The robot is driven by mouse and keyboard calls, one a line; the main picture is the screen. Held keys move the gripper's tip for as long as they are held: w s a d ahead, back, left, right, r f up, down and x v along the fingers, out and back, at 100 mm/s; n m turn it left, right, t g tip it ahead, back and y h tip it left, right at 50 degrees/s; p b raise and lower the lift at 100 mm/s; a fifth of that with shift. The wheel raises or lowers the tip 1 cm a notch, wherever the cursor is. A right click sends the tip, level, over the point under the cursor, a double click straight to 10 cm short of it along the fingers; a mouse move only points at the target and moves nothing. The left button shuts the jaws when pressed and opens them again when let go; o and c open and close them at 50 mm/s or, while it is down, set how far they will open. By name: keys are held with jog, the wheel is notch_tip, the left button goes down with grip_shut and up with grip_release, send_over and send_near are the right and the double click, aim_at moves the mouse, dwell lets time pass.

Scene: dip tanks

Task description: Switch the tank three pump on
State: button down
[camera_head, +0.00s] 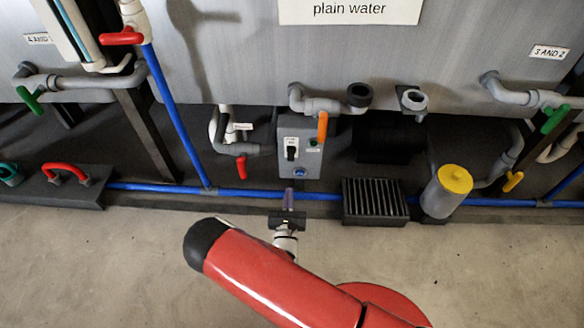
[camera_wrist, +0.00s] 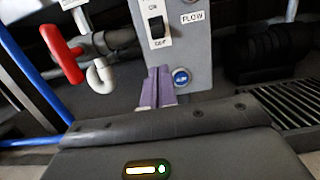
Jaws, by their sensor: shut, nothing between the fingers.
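A grey control box (camera_head: 300,165) is mounted under the tank below the "plain water" sign. It carries a black switch (camera_head: 291,149) on a white plate, which also shows in the wrist view (camera_wrist: 157,28) with ON above and OFF below. I cannot tell clearly which way the switch is set. My gripper (camera_head: 288,196) is shut and empty, just below the box in the head view. In the wrist view its purple fingers (camera_wrist: 157,86) point up below the switch, apart from it, beside a round blue button (camera_wrist: 181,76) on the box.
An orange valve handle (camera_head: 322,127) hangs over the box's right side. A red handle (camera_head: 241,167) is to its left, also close in the wrist view (camera_wrist: 62,54). A blue pipe (camera_head: 240,193) runs low along the floor. A black grate (camera_head: 374,201) and yellow-topped canister (camera_head: 447,192) stand right.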

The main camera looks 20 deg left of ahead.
aim_at(291, 157)
jog(key=x, duration=1)
jog(key=shift+r, duration=0.15)
